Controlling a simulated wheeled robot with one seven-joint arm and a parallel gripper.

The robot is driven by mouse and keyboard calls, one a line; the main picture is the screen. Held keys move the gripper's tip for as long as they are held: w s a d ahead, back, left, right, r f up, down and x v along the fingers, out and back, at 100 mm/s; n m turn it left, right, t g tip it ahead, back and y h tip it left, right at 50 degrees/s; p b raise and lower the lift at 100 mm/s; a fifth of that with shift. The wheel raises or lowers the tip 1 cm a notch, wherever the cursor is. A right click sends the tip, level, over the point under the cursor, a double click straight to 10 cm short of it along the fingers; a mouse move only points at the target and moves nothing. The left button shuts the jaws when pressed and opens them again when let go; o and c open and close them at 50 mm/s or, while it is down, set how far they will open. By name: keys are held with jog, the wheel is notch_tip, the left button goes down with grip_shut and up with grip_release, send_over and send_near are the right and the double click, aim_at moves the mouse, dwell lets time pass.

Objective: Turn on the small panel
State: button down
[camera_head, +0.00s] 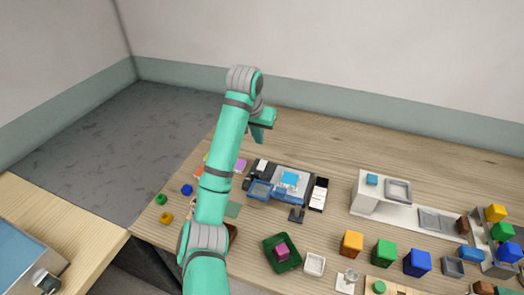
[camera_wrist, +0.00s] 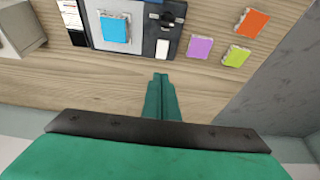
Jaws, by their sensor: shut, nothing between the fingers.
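A small dark panel (camera_wrist: 165,25) with a white switch-like piece (camera_wrist: 162,48) on it is in the wrist view. In the head view the white piece (camera_head: 262,165) is at the far left corner of a dark and blue device (camera_head: 275,197). I cannot tell whether the panel is on or off. My gripper (camera_head: 258,137) is green and points down over the table, beyond the device's far edge. In the wrist view its fingers (camera_wrist: 160,80) are together and empty, apart from the panel, just below the white piece in the picture.
A light blue square (camera_wrist: 115,28) lies on the device. A black and white strip (camera_head: 319,194) stands to its right. Purple (camera_wrist: 200,47), orange (camera_wrist: 252,23) and lime (camera_wrist: 237,56) pieces lie near the panel. Several coloured cubes are at the right. The table's far side is clear.

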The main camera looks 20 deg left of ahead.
jog(key=x, duration=0.3)
send_near(264, 161)
jog(key=x, duration=0.6)
jog(key=shift+s+f, duration=0.15)
jog(key=shift+s, duration=0.05)
jog(key=shift+w, duration=0.2)
